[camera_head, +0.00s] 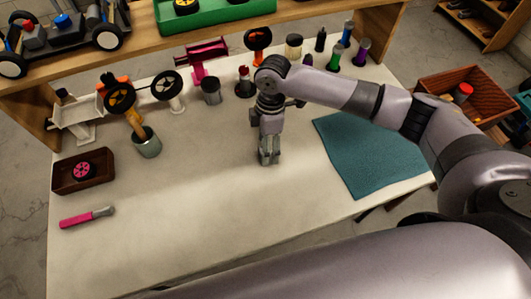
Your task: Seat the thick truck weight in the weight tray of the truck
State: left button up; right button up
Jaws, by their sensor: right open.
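My right gripper (268,157) points down over the middle of the pale table, open, with nothing visible between its fingers. My left gripper is out of view. A white chassis-like vehicle (80,118) with black wheels near it stands at the table's back left; I cannot tell whether it is the truck, and its weight tray is not clear. A small grey cylinder (210,93) stands behind and left of my right gripper. I cannot tell whether it is the thick truck weight.
A dark brown box (62,186) holds a pink round part (81,171). A pink-handled tool (86,217) lies in front. A grey cup (147,144) holds an orange-handled item. A teal mat (370,155) lies right. Bottles (333,56) stand at the back. The front middle is clear.

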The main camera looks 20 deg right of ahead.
jog(key=shift+s+a+f, duration=0.1)
jog(key=shift+f, duration=0.75)
jog(key=c, duration=1.4)
jog(key=shift+r, duration=0.1)
grip_shut()
